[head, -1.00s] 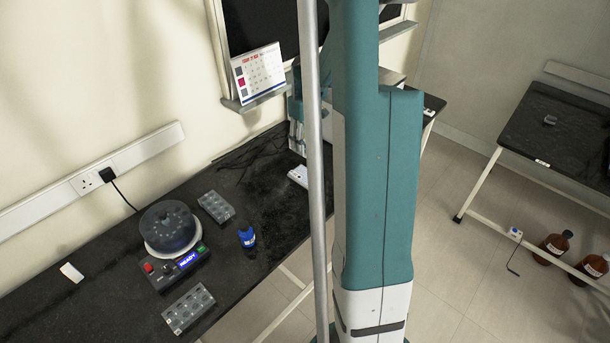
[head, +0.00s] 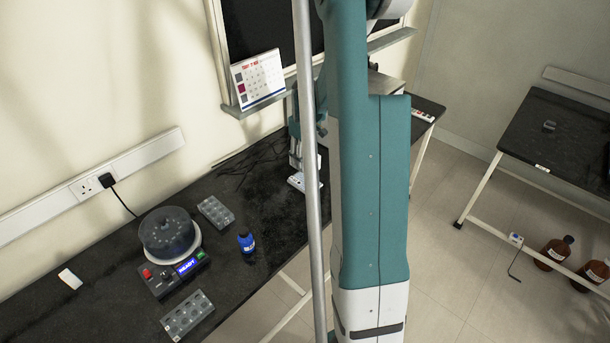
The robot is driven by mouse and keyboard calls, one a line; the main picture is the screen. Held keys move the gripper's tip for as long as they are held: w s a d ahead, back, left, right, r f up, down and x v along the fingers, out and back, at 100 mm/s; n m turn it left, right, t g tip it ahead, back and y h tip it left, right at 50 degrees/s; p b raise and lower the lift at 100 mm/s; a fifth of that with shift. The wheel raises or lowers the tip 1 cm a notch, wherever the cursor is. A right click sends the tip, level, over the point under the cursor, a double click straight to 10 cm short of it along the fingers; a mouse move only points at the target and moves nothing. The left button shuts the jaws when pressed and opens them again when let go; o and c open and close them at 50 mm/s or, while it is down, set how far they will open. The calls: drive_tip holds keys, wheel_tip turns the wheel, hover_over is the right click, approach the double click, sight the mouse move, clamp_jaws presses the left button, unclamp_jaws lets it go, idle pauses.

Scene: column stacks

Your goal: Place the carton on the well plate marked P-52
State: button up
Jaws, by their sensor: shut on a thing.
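My gripper (head: 297,160) shows at the back of the black bench, partly behind a grey pole and my teal arm. It is shut, and what it holds is mostly hidden, so the carton cannot be made out clearly. Just below the fingers a small pale flat plate (head: 297,182) lies on the bench, partly hidden by the pole. I cannot tell whether the held thing touches it. A grey plate with round wells (head: 216,212) lies left of there, and another (head: 188,314) lies near the front edge. No P-52 mark is readable at this size.
A round dark-lidded device (head: 168,235) with a READY display stands on the bench (head: 105,270). A blue bottle (head: 246,241) stands right of it. Brown bottles (head: 555,253) stand low at right, near another table (head: 560,130).

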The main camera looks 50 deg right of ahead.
sight(305, 153)
drive_tip(key=shift+f, duration=1.75)
drive_tip(key=shift+f+b, duration=0.3)
drive_tip(key=shift+f, duration=1.55)
drive_tip(key=shift+f, duration=0.15)
drive_tip(key=o, duration=1)
drive_tip(key=shift+c, duration=0.2)
drive_tip(key=shift+r, duration=0.2)
drive_tip(key=shift+r+p, duration=0.55)
drive_tip(key=shift+r, duration=5.4)
